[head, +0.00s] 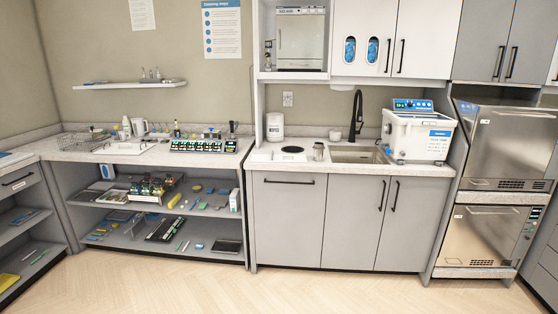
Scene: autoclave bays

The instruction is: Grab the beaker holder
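I cannot tell for certain which thing is the beaker holder. A grey wire rack (83,140) stands on the left countertop, near its left end. A holder with several small dark bottles (152,188) stands on the upper open shelf below that countertop. A small jar or beaker (318,151) stands on the middle counter, left of the sink. My gripper is not in view.
The sink (358,154) has a black faucet, with a white water bath (418,135) to its right. A row of green-lit devices (203,146) stands on the left countertop (140,157). Steel autoclaves (490,235) stand at the right. The wooden floor (250,290) in front is clear.

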